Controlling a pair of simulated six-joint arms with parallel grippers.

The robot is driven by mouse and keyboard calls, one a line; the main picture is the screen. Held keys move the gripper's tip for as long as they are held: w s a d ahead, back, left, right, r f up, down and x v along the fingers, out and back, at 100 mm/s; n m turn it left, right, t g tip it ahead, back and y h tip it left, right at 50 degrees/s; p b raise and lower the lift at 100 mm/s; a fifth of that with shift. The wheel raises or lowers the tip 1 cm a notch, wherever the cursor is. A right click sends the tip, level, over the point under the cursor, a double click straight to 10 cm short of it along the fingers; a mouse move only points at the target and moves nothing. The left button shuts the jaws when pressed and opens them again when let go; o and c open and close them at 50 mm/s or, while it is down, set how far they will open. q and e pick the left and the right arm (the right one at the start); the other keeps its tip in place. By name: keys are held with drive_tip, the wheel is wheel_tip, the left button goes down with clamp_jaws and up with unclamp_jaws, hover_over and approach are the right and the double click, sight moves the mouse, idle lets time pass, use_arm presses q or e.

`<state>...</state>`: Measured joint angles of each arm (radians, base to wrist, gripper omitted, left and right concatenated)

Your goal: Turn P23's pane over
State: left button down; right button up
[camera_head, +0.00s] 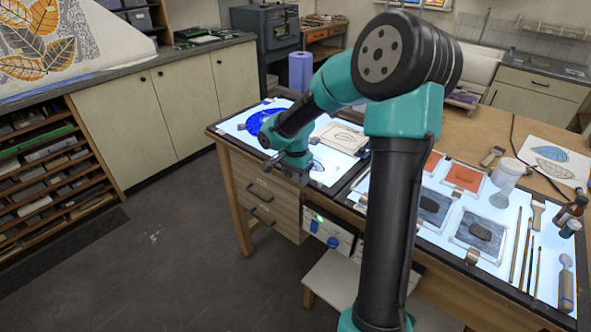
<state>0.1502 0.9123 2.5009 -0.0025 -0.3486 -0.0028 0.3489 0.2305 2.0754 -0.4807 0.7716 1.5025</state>
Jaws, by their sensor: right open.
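No label reading P23 can be made out on any pane. Two orange-red panes (463,177) and two dark grey panes (432,206) lie flat in pale frames on the lit right panel; each bears a darker oval patch. A pale framed pane (343,137) with a line drawing lies on the left light panel, with a blue leaf-shaped piece (257,121) to its left. My right gripper (303,178) is open near the front edge of the left panel. Its fingers are small and partly hidden by my arm. My left gripper is out of view.
Brushes (522,250), a scraper (566,285), a clear cup (505,178) and brown bottles (571,211) crowd the right side of the panel. A leaf print (556,160) lies behind them. My right arm hides the panel's middle.

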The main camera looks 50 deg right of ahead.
wheel_tip(320, 180, up, 17)
drive_tip(key=shift+r, duration=0.2)
idle(0.5)
drive_tip(key=w+a+f+n+y, duration=0.1)
drive_tip(key=w+a+f+n, duration=0.15)
drive_tip(key=a+f, duration=0.45)
drive_tip(key=w+a+f+n+y, duration=0.1)
drive_tip(key=a+f+n, duration=0.15)
drive_tip(key=f, duration=0.85)
drive_tip(key=w+a+f+n+y, duration=0.1)
drive_tip(key=w+a+f+n, duration=0.15)
drive_tip(key=a+f, duration=0.4)
drive_tip(key=s+a+f+n, duration=0.2)
drive_tip(key=s+a+f, duration=0.2)
drive_tip(key=f, duration=0.3)
drive_tip(key=s+a+f+n, duration=0.3)
drive_tip(key=s+a+f, duration=0.1)
drive_tip(key=f, duration=0.4)
drive_tip(key=s+a+f+n, duration=0.3)
drive_tip(key=s+a+f, duration=0.1)
drive_tip(key=s+f, duration=0.2)
drive_tip(key=shift+s+f+t+y, duration=0.35)
drive_tip(key=shift+f+t+y, duration=0.05)
drive_tip(key=shift+f, duration=0.5)
drive_tip(key=shift+w+d, duration=0.1)
